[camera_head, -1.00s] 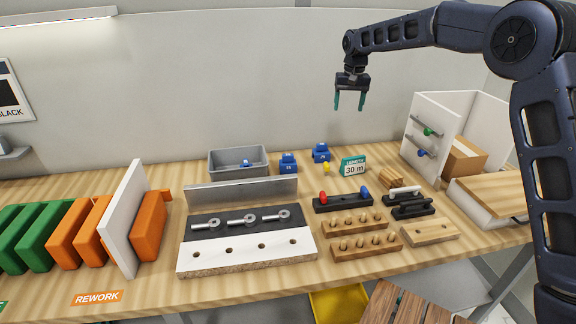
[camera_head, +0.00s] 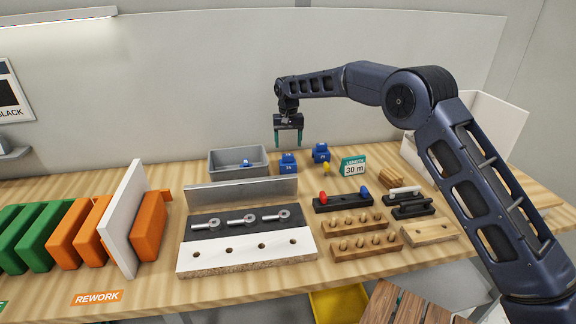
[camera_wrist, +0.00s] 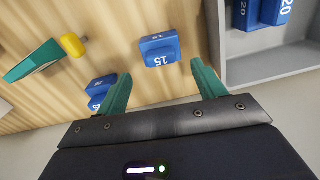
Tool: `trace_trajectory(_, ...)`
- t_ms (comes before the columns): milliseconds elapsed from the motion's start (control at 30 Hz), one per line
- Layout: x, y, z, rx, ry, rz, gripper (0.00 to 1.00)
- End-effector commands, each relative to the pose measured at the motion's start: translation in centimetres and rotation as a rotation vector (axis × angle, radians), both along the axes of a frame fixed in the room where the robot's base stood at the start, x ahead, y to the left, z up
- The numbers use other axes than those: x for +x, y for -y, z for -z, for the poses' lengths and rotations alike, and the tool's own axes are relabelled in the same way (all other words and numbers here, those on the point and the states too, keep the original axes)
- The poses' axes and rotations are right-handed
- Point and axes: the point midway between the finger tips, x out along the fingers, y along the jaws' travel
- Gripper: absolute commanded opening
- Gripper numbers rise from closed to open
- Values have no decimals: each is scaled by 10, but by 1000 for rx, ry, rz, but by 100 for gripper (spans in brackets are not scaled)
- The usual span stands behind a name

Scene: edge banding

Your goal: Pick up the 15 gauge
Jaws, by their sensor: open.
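The 15 gauge is a blue block (camera_wrist: 160,50) with a white 15 on it. It lies on the wooden bench in the wrist view, ahead of the space between my fingers. In the head view it appears as the nearer blue block (camera_head: 288,163), right of the grey tray. My gripper (camera_head: 288,143) is open and empty, pointing down above and apart from this block. In the wrist view its teal fingers (camera_wrist: 161,78) are spread. Another blue block (camera_wrist: 100,88) is partly hidden by the left finger; it is farther back in the head view (camera_head: 321,152).
The grey tray (camera_head: 225,172) holds a blue piece marked 20 (camera_wrist: 262,12). A metal rail (camera_head: 242,192) and a dark fixture lie in front. The wall is close behind.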

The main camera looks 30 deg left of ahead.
Motion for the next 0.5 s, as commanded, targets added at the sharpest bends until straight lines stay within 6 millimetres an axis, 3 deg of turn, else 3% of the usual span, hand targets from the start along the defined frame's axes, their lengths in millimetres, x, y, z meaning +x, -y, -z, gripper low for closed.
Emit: trace_trajectory(500,3,-3,51,-2,-1,1,69)
